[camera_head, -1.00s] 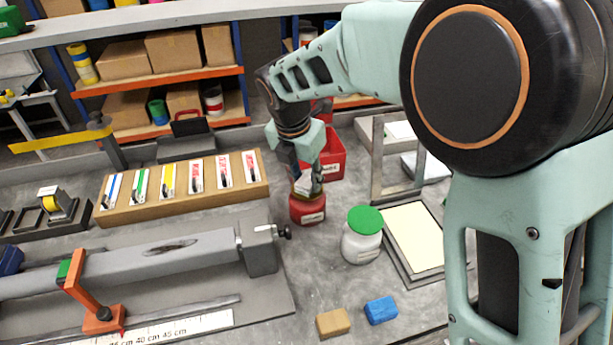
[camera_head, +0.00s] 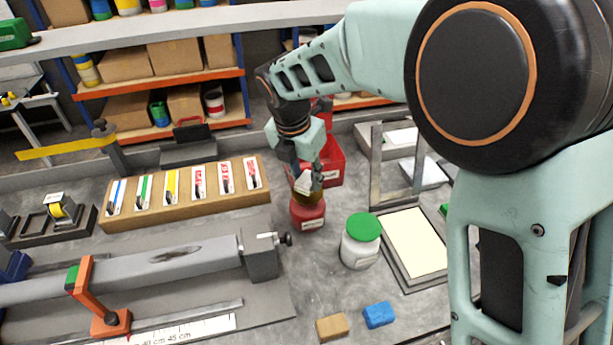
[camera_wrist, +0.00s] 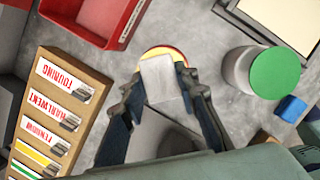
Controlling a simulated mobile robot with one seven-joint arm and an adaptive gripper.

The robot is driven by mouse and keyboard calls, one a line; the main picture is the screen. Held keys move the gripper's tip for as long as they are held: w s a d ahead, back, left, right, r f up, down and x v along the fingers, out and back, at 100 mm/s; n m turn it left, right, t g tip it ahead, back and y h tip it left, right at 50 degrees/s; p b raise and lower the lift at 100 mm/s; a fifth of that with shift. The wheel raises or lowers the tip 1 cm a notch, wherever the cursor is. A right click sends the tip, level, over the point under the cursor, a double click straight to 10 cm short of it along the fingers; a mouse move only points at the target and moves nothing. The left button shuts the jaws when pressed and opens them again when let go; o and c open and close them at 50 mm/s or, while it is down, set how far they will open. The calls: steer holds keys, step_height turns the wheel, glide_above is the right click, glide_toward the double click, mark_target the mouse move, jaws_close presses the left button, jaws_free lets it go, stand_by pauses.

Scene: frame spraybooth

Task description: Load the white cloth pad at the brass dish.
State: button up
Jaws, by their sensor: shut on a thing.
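My gripper (camera_head: 303,178) is shut on the white cloth pad (camera_wrist: 160,80), which sits between its two fingertips in the wrist view. The pad also shows small and pale at the fingertips in the head view (camera_head: 314,180). The brass dish (camera_head: 306,198) sits on top of a red tin (camera_head: 308,216) with a white label. The gripper and pad are directly over the dish and hide part of it. In the wrist view a yellow and red rim (camera_wrist: 160,51) shows past the pad. I cannot tell whether the pad touches the dish.
A white jar with a green lid (camera_head: 362,227) stands to the right of the tin. A red bin (camera_head: 330,165) is behind it. A wooden block with labelled cards (camera_head: 185,207) lies left. A blue block (camera_head: 379,314) and a tan block (camera_head: 332,327) lie in front.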

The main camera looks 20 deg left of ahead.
mark_target(307, 179)
steer(key=shift+r+p, duration=1.65)
steer(key=shift+r, duration=0.5)
steer(key=shift+f, duration=0.1)
steer(key=shift+d, duration=0.1)
steer(key=w+d+f+m+g+h, duration=0.2)
steer(key=w+d+f+m, duration=0.1)
steer(key=d+m, duration=0.65)
steer(key=w+d+f+m+g+h, duration=0.1)
steer(key=w+d+f+m, duration=0.1)
steer(key=d+m, duration=0.75)
steer(key=s+d+f+m+g+y, duration=0.1)
steer(key=d+m, duration=0.4)
steer(key=s+d+f+m+g+y, duration=0.1)
steer(key=d+m, duration=0.3)
steer(key=d, duration=0.2)
steer(key=s+d+f+m+g+p, duration=0.1)
steer(key=d+m, duration=0.4)
steer(key=d, duration=0.1)
steer(key=shift+s+d+m+y, duration=0.1)
steer(key=shift+s+m+y, duration=0.05)
steer(key=shift+m+y, duration=0.2)
steer(key=shift+s+d+f+m+y, duration=0.1)
steer(key=shift+s+d+m+y, duration=0.15)
steer(key=shift+d+m, duration=0.35)
